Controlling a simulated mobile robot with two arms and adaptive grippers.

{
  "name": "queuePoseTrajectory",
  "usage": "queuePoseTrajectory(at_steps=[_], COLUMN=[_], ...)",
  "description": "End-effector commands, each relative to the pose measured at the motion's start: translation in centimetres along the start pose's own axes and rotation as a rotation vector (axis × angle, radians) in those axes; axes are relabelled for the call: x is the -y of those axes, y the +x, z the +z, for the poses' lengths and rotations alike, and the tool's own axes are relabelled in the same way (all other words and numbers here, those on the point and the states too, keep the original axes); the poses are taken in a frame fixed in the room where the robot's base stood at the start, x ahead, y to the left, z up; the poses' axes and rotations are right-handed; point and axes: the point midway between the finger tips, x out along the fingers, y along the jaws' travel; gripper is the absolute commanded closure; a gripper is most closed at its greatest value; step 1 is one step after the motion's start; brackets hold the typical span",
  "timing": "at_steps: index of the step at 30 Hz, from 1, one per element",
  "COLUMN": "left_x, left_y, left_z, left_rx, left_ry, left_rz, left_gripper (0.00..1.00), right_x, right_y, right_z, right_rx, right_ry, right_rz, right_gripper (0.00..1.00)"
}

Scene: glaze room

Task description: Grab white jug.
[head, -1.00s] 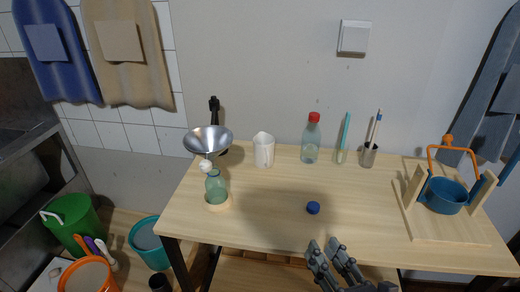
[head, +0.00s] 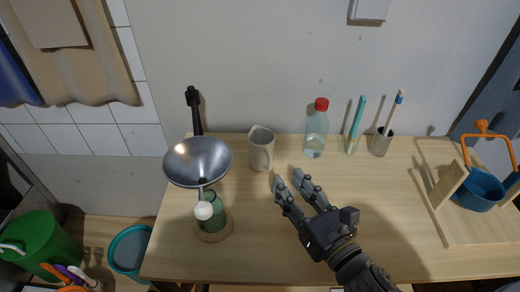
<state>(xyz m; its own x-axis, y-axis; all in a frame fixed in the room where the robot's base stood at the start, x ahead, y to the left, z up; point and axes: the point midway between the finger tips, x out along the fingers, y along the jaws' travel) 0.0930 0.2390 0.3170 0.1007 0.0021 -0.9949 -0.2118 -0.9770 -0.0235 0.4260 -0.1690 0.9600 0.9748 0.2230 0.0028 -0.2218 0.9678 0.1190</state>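The white jug (head: 261,150) stands upright near the back edge of the table, right of the funnel. My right gripper (head: 287,177) reaches over the table from the lower right. Its two fingers are spread apart with nothing between them. The fingertips point toward the jug, just right of its base and nearer the front, and look apart from it. My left gripper is not in view.
A metal funnel (head: 197,162) sits above a green bottle (head: 211,222) on a round wooden base, left of the jug. A red-capped bottle (head: 316,132), a teal stick (head: 357,125) and a metal cup (head: 381,143) line the back. A blue pot (head: 481,191) sits in a wooden stand at right.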

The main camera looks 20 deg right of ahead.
Motion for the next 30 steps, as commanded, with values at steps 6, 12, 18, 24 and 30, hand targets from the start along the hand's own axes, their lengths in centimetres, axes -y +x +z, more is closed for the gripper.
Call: queuePoseTrajectory(at_steps=[6, 12, 18, 24, 30], left_x=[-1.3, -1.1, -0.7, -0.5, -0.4], left_y=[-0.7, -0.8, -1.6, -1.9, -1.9], left_z=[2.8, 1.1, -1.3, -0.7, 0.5], left_rx=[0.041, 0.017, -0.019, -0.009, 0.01], left_ry=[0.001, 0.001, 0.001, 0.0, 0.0], left_rz=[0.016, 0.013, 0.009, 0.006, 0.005], left_gripper=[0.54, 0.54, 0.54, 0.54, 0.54], right_x=[0.0, 0.0, 0.3, 0.4, 0.4], right_y=[2.6, 3.6, 6.1, 8.2, 8.5], right_z=[0.2, 0.1, 0.3, 0.1, -0.1], right_rx=[0.002, 0.0, 0.002, 0.001, -0.001], right_ry=[0.0, 0.0, 0.001, 0.0, 0.0], right_rz=[0.0, 0.0, -0.001, 0.0, 0.001], right_gripper=[0.67, 0.67, 0.67, 0.67, 0.67])
